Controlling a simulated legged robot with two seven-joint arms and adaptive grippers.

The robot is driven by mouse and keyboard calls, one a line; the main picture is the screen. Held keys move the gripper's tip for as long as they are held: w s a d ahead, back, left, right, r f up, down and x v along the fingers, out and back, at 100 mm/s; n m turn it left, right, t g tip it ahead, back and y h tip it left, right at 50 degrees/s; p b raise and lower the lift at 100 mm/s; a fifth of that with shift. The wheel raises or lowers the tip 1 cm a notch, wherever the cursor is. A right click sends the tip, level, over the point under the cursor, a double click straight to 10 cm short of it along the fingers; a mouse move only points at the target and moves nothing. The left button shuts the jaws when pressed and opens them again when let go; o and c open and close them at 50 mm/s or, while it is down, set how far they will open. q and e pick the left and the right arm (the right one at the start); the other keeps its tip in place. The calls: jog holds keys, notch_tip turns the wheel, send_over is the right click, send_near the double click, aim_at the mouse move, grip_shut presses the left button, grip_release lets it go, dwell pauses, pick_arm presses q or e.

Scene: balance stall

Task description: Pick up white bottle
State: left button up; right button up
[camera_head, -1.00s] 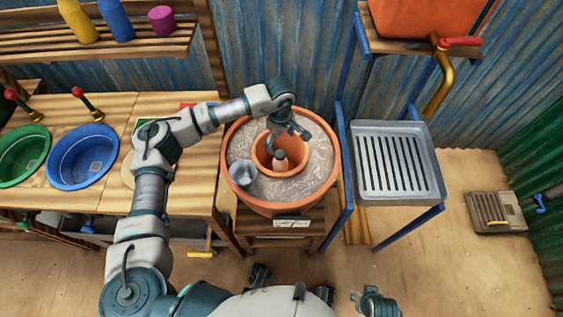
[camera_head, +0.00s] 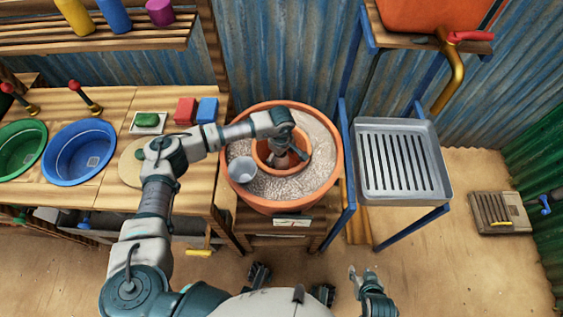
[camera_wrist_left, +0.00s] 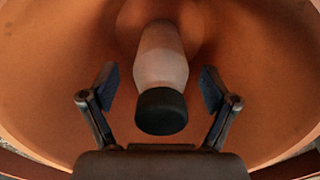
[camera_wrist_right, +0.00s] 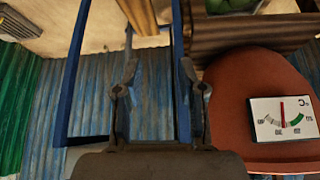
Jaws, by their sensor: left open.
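The white bottle (camera_wrist_left: 163,58) with a black cap (camera_wrist_left: 161,110) stands in the inner orange pot in the left wrist view, its cap toward my wrist. My left gripper (camera_wrist_left: 159,84) is open, with one finger on each side of the bottle and a gap on both sides. In the head view my left gripper (camera_head: 288,155) reaches down into the inner pot (camera_head: 262,150) and mostly hides the bottle. My right gripper (camera_head: 365,272) is open and empty, low in front of the rack; its parted fingers also show in the right wrist view (camera_wrist_right: 160,88).
The inner pot sits inside a larger orange pot (camera_head: 333,120) filled with grey grains, with a metal cup (camera_head: 242,170) on them. A slatted metal tray (camera_head: 440,185) stands right. Blue (camera_head: 78,153) and green (camera_head: 20,150) basins are left.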

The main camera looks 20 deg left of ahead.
pick_arm(q)
jog(key=shift+r, duration=0.1)
jog(key=c, duration=1.5)
